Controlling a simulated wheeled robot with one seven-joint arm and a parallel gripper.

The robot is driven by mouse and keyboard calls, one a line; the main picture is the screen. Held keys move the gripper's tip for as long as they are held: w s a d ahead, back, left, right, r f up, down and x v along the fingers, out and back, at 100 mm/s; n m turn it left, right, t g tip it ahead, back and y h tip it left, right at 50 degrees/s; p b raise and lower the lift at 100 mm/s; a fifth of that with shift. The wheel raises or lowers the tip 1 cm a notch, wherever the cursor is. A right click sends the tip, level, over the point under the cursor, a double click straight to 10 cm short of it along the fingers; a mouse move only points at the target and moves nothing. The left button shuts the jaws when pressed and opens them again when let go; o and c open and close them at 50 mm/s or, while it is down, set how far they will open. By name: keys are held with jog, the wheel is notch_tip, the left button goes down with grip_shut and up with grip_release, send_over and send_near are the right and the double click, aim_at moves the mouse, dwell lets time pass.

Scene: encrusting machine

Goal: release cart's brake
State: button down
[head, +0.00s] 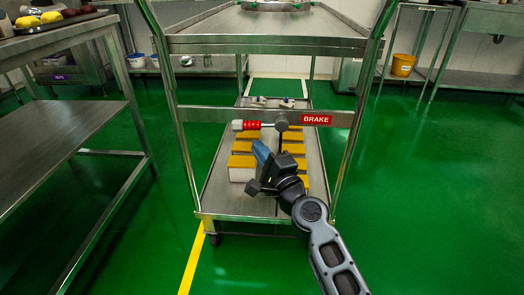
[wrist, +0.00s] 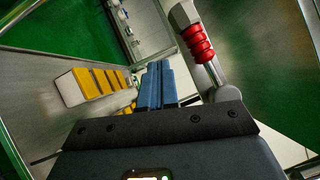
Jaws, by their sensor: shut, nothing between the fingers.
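The cart (head: 265,44) is a metal trolley in the middle of the head view. A red BRAKE label (head: 316,119) is on its crossbar. The brake lever (head: 250,125) has a ribbed red grip and a pale end, and lies about level, pointing left from a grey pivot (head: 281,121). The lever also shows at the upper right in the wrist view (wrist: 197,42). My gripper (head: 259,147) has blue fingers, shut and empty, just below the lever in the head view. In the wrist view the fingertips (wrist: 157,66) are left of the red grip, with a gap in the picture.
Yellow-topped blocks (head: 242,162) stand in rows on the cart's lower shelf. The green floor at the right is clear.

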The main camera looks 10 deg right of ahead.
jog(key=shift+w+a+r+m+b, duration=0.15)
jog(key=shift+a+r+m+b, duration=0.15)
jog(key=shift+a+r, duration=0.25)
jog(key=shift+w+a+r+m+b, duration=0.15)
jog(key=shift+a+r+m+b, duration=0.1)
jog(key=shift+a+r, duration=0.25)
jog(key=shift+r+m+t, duration=0.25)
jog(key=shift+r+t, duration=0.05)
jog(key=shift+t, duration=0.1)
jog(key=shift+f, duration=0.1)
